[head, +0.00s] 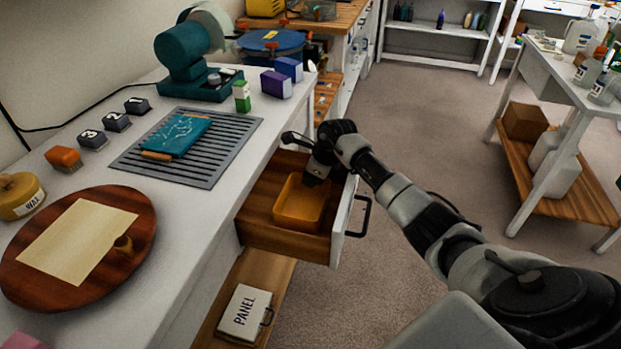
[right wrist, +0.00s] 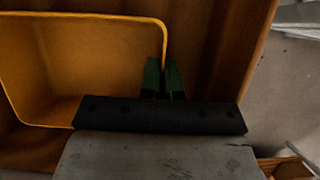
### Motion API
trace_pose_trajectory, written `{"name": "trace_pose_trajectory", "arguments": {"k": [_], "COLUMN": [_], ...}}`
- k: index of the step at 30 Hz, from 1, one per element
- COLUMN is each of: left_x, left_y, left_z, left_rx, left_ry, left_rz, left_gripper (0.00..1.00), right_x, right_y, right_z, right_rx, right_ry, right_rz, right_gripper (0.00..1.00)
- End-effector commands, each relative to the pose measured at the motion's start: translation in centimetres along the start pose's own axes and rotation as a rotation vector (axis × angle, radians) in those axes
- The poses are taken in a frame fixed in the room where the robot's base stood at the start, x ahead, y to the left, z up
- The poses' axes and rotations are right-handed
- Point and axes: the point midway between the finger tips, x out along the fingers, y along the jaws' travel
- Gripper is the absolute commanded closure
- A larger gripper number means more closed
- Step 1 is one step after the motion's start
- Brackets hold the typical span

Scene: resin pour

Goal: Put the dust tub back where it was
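The dust tub, an orange-yellow open tub (head: 299,204), sits inside the open wooden drawer (head: 262,207) under the white workbench. My right gripper (head: 316,180) reaches down into the drawer at the tub's far right side. In the right wrist view the green fingers (right wrist: 164,78) are close together with the rim of the tub (right wrist: 85,60) running between them, so they look shut on its wall. The tub looks empty and upright. Whether it touches the drawer floor is hard to tell. My left gripper is not in view.
The drawer's white front with a black handle (head: 358,218) stands out over the floor. The bench top holds a grey slatted mat (head: 225,150), a teal machine (head: 180,60) and a round wooden board (head: 140,205). A panel box (head: 243,312) lies on the lower shelf.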

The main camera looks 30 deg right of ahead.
Motion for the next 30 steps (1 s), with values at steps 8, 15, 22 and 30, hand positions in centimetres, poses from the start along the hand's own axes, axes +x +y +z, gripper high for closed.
{"name": "trace_pose_trajectory", "arguments": {"k": [8, 15, 22, 30], "left_x": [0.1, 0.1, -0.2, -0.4], "left_y": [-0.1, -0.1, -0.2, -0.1], "left_z": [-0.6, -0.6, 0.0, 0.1], "left_rx": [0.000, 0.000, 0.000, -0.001], "left_ry": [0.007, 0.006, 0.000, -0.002], "left_rz": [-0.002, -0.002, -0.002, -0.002], "left_gripper": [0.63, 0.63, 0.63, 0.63], "right_x": [0.2, 0.1, -1.9, -7.8], "right_y": [0.0, 0.0, -0.2, -0.1], "right_z": [-0.1, 0.0, 0.0, 0.0], "right_rx": [0.000, 0.000, 0.000, -0.002], "right_ry": [0.000, 0.000, -0.001, 0.000], "right_rz": [0.000, 0.000, -0.006, -0.005], "right_gripper": [0.72, 0.72, 0.72, 0.72]}}
